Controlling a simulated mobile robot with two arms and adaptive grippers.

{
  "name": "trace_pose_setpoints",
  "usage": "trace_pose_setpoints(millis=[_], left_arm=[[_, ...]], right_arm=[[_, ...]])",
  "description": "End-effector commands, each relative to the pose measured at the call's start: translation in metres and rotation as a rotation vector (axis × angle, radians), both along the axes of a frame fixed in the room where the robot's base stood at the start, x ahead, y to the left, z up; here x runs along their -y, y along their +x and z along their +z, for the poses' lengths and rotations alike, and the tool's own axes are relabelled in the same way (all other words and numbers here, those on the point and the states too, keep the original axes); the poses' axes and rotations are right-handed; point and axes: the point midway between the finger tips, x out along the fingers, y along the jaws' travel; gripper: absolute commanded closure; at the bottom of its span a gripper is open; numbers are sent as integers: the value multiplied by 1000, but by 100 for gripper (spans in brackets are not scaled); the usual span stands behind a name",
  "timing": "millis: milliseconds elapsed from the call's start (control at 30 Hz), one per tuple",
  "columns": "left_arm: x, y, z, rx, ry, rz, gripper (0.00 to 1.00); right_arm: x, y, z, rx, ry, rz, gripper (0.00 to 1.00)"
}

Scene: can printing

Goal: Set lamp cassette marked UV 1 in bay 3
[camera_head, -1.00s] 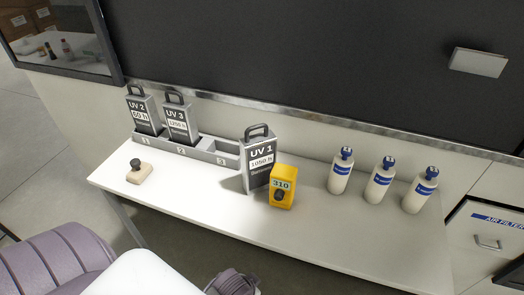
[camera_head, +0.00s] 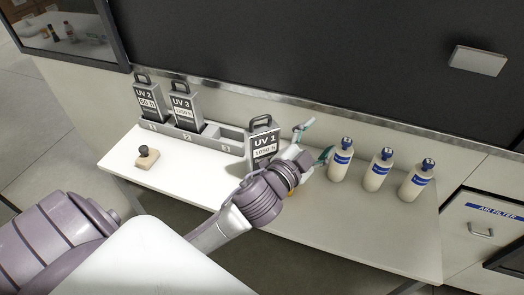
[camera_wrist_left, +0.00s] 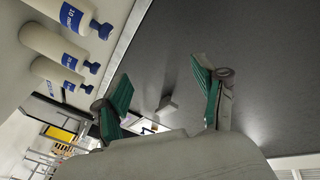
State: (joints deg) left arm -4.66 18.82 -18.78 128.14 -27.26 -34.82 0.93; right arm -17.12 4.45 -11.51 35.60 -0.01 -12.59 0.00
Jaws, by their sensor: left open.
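The UV 1 lamp cassette (camera_head: 264,142), grey and black with a top handle, stands upright on the table just right of the rack. My arm hides its lower part. The grey rack (camera_head: 193,138) has bays marked 1, 2 and 3. UV 2 (camera_head: 147,100) stands in bay 1 and UV 3 (camera_head: 186,106) in bay 2; bay 3 (camera_head: 232,135) is empty. My left gripper (camera_head: 316,141) is open and empty, right of UV 1 and apart from its handle. In the left wrist view its green-padded fingers (camera_wrist_left: 164,88) are spread with nothing between them. My right gripper is not in view.
Several white bottles with blue caps, such as the nearest one (camera_head: 341,160), stand close right of my left gripper. A yellow block (camera_head: 292,192) is almost hidden behind my arm. The table's front right is clear.

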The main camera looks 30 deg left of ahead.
Motion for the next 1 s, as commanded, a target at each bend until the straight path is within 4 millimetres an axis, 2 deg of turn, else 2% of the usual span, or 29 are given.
trace_pose_setpoints(millis=[33,100,200,267,333,400,467,567,667,700,767,800,900,1000], left_arm=[[16,12,36,149,79,-71,29],[45,18,80,364,207,-193,29],[93,9,125,652,428,-397,29],[119,-2,137,799,574,-533,29],[143,-15,136,938,760,-700,29],[156,-24,122,1037,961,-876,29],[156,-28,102,1083,1141,-1034,29],[130,-22,64,1066,1449,-1304,29],[72,-6,36,918,1735,-1567,29],[43,0,30,826,1832,-1661,29],[-2,8,27,666,1948,-1786,29],[-30,11,29,554,2007,-1858,29],[-91,12,41,286,2094,-1986,29],[-131,8,54,90,2120,-2059,29]], right_arm=[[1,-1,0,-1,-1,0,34],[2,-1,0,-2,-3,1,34],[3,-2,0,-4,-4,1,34],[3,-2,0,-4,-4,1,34],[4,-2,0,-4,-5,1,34],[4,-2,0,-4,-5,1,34],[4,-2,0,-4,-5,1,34],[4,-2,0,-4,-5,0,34],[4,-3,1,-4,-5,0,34],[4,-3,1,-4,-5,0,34],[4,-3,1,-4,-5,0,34],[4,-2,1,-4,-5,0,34],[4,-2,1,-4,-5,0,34],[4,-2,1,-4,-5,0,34]])
